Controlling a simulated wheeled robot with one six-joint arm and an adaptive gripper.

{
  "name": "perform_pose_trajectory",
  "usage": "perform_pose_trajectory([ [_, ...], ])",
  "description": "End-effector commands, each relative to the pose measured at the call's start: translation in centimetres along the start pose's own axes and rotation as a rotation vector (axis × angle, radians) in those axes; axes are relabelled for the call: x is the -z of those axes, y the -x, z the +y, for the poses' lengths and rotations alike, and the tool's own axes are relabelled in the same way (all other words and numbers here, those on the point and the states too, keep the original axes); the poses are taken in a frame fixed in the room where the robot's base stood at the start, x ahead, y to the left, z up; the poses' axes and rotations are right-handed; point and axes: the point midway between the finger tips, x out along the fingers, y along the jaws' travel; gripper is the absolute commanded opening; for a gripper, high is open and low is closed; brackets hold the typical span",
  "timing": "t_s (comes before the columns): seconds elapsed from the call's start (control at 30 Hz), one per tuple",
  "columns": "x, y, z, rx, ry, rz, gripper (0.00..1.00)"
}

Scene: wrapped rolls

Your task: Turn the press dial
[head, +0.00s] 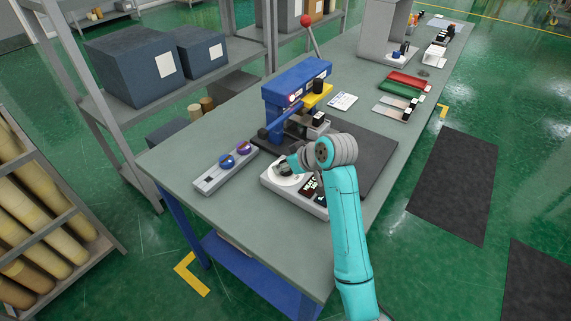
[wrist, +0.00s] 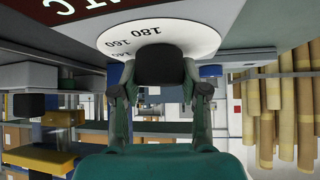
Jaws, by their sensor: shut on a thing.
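The press dial is a white disc (head: 278,178) with a black knob, on a light control box (head: 317,205) at the front of the bench. In the wrist view the disc (wrist: 208,38) shows the numbers 180, 160 and 140, upside down. The black knob (wrist: 160,66) sits between the fingers of my gripper (wrist: 160,82), which is shut on it. In the head view my gripper (head: 290,166) is over the dial, and my arm hides part of the box. The dial's pointer mark cannot be made out.
A blue press (head: 300,82) with a red-tipped lever stands behind the box, by a dark mat (head: 375,155). A grey tray (head: 213,176) with blue round parts lies to the left. Red and green trays (head: 402,86) are farther back. Shelves stand along the left.

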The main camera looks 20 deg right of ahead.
Motion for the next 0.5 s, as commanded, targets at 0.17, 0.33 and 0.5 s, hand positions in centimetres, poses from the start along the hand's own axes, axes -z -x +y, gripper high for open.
perform_pose_trajectory([
  [0.17, -0.02, -0.01, 0.02, -0.002, -0.003, 0.000, 0.09],
  [0.33, -0.02, -0.01, 0.02, -0.002, -0.003, 0.000, 0.66],
  [0.5, -0.01, -0.01, 0.02, -0.002, -0.003, 0.000, 0.70],
])
